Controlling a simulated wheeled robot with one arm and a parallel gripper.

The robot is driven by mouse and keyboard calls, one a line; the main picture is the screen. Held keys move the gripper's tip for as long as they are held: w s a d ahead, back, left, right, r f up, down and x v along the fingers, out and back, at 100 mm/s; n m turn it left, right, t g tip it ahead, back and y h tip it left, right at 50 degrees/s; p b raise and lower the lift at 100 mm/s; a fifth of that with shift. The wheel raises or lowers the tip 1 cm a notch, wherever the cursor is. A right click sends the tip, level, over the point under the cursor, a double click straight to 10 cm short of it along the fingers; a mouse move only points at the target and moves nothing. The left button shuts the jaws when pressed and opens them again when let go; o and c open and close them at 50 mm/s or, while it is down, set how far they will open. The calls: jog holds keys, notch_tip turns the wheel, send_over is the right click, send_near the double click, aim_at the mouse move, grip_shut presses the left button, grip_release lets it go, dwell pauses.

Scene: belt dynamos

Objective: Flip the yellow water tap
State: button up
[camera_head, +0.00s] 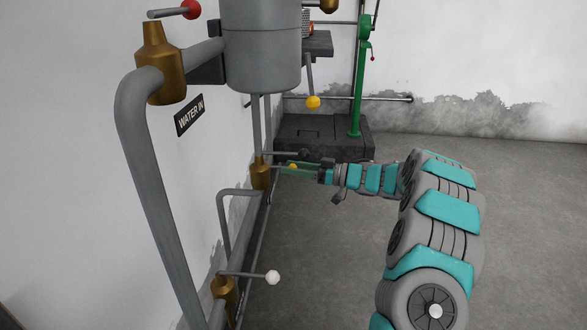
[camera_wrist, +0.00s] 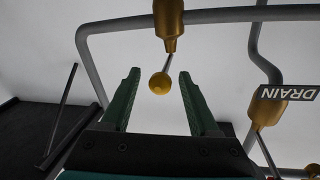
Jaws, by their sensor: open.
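The yellow water tap is a grey lever with a yellow ball knob (camera_head: 292,167), set on a brass valve body (camera_head: 260,173) on the pipework. My gripper (camera_head: 286,168) reaches it from the right with green fingers and partly hides the lever. In the wrist view the yellow knob (camera_wrist: 159,84) lies between my two open fingers (camera_wrist: 159,72), with a visible gap on each side. Its lever runs up to the brass valve (camera_wrist: 169,25). How deep the knob sits between the fingers is hard to tell.
A lower brass tap has a white knob (camera_head: 272,277); an upper one has a red knob (camera_head: 191,9). Another yellow-knobbed lever (camera_head: 313,102) hangs beside the grey tank (camera_head: 262,50). A green post machine (camera_head: 359,80) stands behind. The floor at right is clear.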

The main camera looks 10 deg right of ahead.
grip_shut()
dwell(0.4)
dwell(0.9)
